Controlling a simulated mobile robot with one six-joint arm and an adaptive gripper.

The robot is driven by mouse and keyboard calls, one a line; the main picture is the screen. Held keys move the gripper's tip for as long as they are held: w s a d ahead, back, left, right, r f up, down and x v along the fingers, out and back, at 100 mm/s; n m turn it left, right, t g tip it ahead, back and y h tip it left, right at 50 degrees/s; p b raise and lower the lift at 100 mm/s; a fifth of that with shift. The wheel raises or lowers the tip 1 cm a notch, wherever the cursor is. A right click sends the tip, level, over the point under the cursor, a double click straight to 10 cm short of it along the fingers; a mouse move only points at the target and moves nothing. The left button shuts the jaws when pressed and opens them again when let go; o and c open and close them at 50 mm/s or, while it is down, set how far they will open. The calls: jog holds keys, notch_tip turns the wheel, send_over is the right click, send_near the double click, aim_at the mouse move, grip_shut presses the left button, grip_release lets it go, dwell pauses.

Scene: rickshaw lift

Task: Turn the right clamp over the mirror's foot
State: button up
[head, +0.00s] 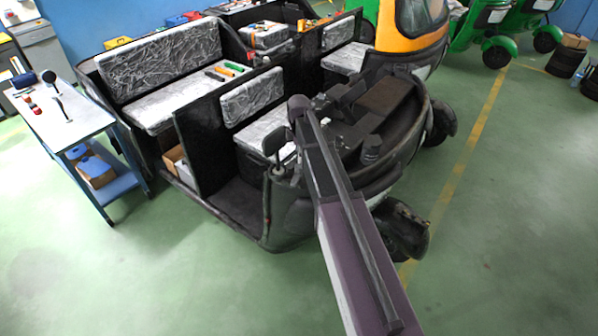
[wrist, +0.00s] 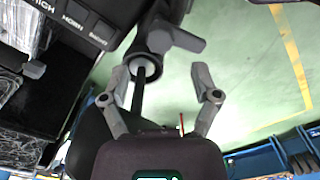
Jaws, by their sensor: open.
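In the wrist view a black stem (wrist: 137,98), which looks like the mirror's foot, runs up into a round socket with a pale inner ring (wrist: 147,66). A dark grey lever-like piece (wrist: 182,38), likely the clamp, sticks out to the right just above the socket. My gripper (wrist: 161,75) is open, one finger on each side below the socket, with the stem between them nearer the left finger. I cannot tell whether a finger touches it. A dark rounded shape (wrist: 92,140), perhaps the mirror's head, is partly hidden behind my gripper. In the head view my gripper cannot be made out.
The black rickshaw body (head: 230,150) with plastic-wrapped seats (head: 165,62) stands mid-view. A dark mirror-like part (head: 277,141) is at its near side. A blue workbench (head: 75,125) with small parts stands left. Labelled dash switches (wrist: 85,22) lie at upper left. Green floor (head: 520,220) is clear at right.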

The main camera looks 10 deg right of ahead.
aim_at(299, 166)
jog(key=shift+f+b, duration=3)
jog(key=shift+f, duration=0.3)
grip_shut()
